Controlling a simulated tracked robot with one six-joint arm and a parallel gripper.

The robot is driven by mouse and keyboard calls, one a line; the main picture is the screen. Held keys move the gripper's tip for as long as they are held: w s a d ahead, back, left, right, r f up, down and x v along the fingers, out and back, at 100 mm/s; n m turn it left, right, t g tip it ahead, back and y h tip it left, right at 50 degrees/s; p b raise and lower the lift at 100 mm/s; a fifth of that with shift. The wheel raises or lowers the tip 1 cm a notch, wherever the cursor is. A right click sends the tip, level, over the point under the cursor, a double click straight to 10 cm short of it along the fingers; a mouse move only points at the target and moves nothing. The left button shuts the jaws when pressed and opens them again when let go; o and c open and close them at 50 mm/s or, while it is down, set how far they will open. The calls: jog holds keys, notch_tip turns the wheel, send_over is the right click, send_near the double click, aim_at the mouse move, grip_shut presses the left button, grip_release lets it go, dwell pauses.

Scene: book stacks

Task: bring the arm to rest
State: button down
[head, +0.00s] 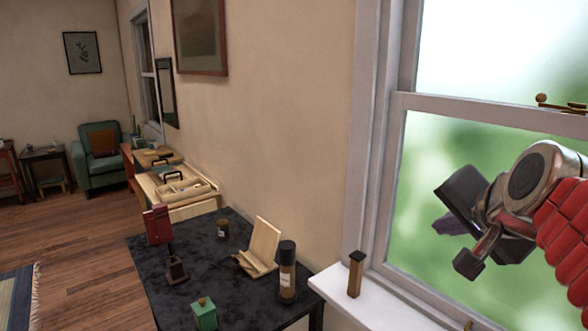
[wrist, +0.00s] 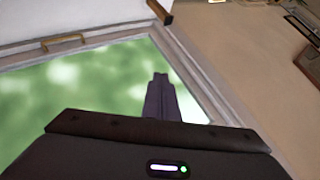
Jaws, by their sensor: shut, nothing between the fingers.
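My gripper (head: 450,223) is at the right of the head view, raised in front of the window, with my red-sleeved arm behind it. In the wrist view my gripper (wrist: 161,78) shows its two fingers together, with nothing between them. It is apart from the sill and from the things on the table.
A dark table (head: 225,290) holds a wooden stand (head: 262,247), a dark-capped bottle (head: 287,272), a green box (head: 203,313), a small jar (head: 223,229) and a red device (head: 158,225). Floor (head: 80,240) is open at the left.

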jog(key=s+a+f+n+g, duration=0.1)
jog(key=s+a+f+n, duration=0.2)
jog(key=f, duration=0.4)
jog(key=s+a+f+n+g, duration=0.2)
jog(key=s+a+f+n, duration=0.1)
jog(key=s+f, duration=0.3)
jog(key=s+a+f+n+g+y, duration=0.1)
jog(key=s+a+f+n, duration=0.3)
jog(key=f, duration=0.4)
jog(key=shift+s+n+g, duration=0.5)
jog(key=shift+s, duration=0.1)
